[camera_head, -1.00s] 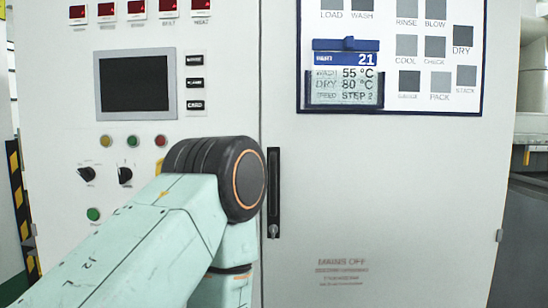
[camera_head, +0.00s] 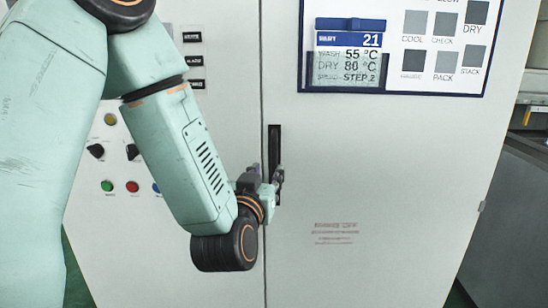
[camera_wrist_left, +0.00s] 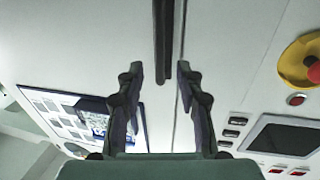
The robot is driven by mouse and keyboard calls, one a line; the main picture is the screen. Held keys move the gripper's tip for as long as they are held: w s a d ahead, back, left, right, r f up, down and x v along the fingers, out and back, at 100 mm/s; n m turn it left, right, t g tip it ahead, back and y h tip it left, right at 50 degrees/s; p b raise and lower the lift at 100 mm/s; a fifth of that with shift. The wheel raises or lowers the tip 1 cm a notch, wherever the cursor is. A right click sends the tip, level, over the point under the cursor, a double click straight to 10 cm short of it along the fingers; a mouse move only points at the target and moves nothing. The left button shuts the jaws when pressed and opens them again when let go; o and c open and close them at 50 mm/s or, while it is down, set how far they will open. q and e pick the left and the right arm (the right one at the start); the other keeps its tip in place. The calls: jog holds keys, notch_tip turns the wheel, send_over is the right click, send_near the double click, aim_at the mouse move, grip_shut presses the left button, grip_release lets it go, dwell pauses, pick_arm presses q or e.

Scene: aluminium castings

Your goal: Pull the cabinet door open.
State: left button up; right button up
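The cabinet's right door (camera_head: 390,190) is closed, flush with the left panel along a vertical seam. Its black upright handle (camera_head: 274,150) is just right of that seam. My left gripper (camera_head: 268,176) is at the handle, its fingers overlapping the handle's middle and lower part in the head view. In the left wrist view, which is upside down, the gripper (camera_wrist_left: 160,70) is open. The handle (camera_wrist_left: 163,40) comes down from the top edge and its end lies between the fingertips, with a gap on each side. I cannot tell the depth between them. My right gripper is not in view.
The left panel has knobs, coloured buttons (camera_head: 132,187) and labels; a screen (camera_wrist_left: 285,138) and a red-and-yellow emergency button (camera_wrist_left: 312,70) show in the wrist view. A panel with a blue-topped card holder (camera_head: 348,55) is on the door. Grey equipment (camera_head: 510,210) stands at the right.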

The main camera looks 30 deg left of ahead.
aim_at(274, 161)
pick_arm(q)
jog(key=p+x, duration=0.1)
jog(key=x, duration=0.6)
jog(key=shift+w+a, duration=0.15)
jog(key=shift+w, duration=0.2)
jog(key=shift+s, duration=0.1)
jog(key=shift+c, duration=0.2)
jog(key=shift+c, duration=0.7)
grip_shut()
